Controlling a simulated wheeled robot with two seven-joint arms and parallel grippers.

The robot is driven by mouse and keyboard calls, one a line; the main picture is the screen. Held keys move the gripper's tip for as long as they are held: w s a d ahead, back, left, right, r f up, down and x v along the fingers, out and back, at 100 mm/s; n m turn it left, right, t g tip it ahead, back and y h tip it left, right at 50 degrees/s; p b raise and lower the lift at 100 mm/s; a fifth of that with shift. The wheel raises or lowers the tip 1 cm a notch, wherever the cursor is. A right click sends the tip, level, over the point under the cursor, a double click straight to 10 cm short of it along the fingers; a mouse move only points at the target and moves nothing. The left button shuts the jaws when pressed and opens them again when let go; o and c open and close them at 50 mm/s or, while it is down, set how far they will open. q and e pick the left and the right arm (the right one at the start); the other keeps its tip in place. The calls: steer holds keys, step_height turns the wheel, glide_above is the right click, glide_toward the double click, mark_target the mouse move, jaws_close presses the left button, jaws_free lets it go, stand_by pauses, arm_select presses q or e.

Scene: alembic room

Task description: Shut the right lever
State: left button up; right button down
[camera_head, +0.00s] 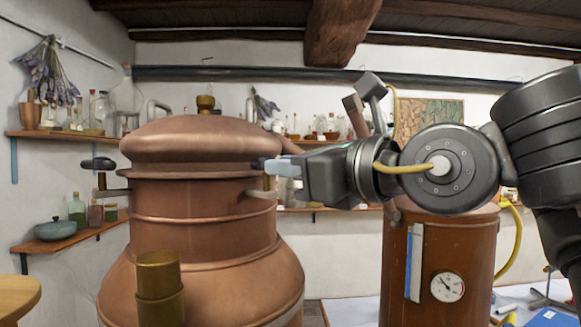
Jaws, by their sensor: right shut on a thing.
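The copper alembic (205,210) stands left of centre with its domed lid on top. The right lever (258,163) is at the right side of the lid's rim; only a small dark end of it shows, and the rest is hidden by my gripper. My right gripper (277,166) comes in from the right and is shut on the right lever. A metal bracket (262,194) sticks out just below it. The left lever (98,164), with a black knob, is at the left side of the rim. My left gripper is not in view.
A brass pipe (160,285) stands up at the alembic's front. A copper vessel with a gauge (447,287) stands to the right, under my right arm. Wall shelves (60,243) hold bottles at the left. A wooden table edge (18,296) is at lower left.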

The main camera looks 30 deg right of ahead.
steer(key=c, duration=1.4)
jaws_free()
steer(key=shift+s+d+f, duration=0.1)
steer(key=shift+s, duration=0.2)
steer(key=b+v, duration=0.4)
steer(key=v, duration=0.6)
